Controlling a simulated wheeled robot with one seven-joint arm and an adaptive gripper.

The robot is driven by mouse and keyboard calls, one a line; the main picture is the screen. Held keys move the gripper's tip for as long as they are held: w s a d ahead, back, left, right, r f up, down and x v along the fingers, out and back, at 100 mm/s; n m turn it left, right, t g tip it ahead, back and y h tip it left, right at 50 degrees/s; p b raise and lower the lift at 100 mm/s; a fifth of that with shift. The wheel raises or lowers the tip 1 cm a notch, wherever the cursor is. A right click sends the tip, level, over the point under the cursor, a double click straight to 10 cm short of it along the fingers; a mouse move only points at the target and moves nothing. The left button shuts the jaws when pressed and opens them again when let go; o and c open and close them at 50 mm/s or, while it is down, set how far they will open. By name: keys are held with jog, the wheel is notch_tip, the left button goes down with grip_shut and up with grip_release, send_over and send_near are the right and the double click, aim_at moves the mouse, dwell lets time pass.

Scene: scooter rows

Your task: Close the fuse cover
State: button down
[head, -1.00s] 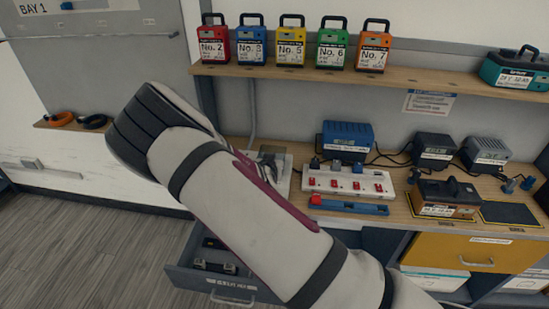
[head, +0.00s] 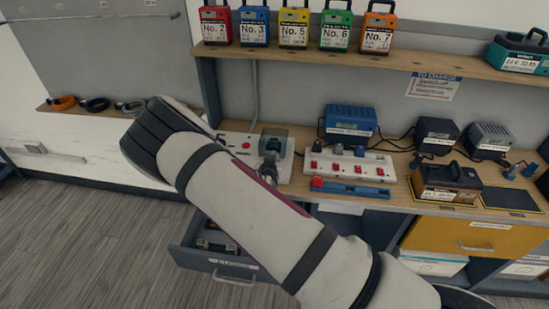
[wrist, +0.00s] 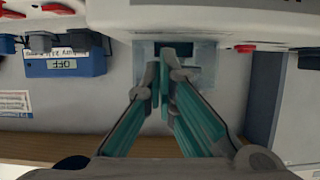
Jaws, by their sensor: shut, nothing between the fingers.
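The fuse cover (head: 281,133) is a grey, see-through flap standing raised at the back of a white panel (head: 238,138) on the bench. In the wrist view the cover (wrist: 206,62) is a pale translucent sheet around and behind the fingertips. My gripper (wrist: 163,82) is shut and empty, its teal fingers close together in front of the cover. I cannot tell whether they touch it. In the head view my gripper (head: 268,166) shows just in front of the cover, partly hidden by my forearm.
A white power strip (head: 348,165) with red switches and a blue charger (head: 348,121) stand to the right. An open drawer (head: 215,258) juts out below the panel. A shelf (head: 330,57) with coloured battery packs runs above. Free wall lies behind the cover.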

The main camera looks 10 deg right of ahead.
dwell(0.3)
jog(key=v, duration=1.2)
jog(key=s+a+r+n+g+y, duration=0.1)
jog(key=s+r+g+y, duration=0.3)
jog(key=r, duration=0.7)
jog(key=s+r+g+y, duration=0.25)
jog(key=s+r, duration=0.35)
jog(key=r, duration=0.5)
jog(key=s+d+r+n, duration=0.1)
jog(key=s+d+r, duration=0.1)
jog(key=s, duration=0.4)
jog(key=s+d+r+n, duration=0.1)
jog(key=s+d+r, duration=0.2)
jog(key=s+r, duration=0.2)
jog(key=s+d+r+n+h, duration=0.1)
jog(key=s+r, duration=0.3)
jog(key=s, duration=0.5)
jog(key=shift+s+d+n, duration=0.15)
jog(key=shift+d+n, duration=0.15)
jog(key=shift+d, duration=0.55)
jog(key=shift+g, duration=0.25)
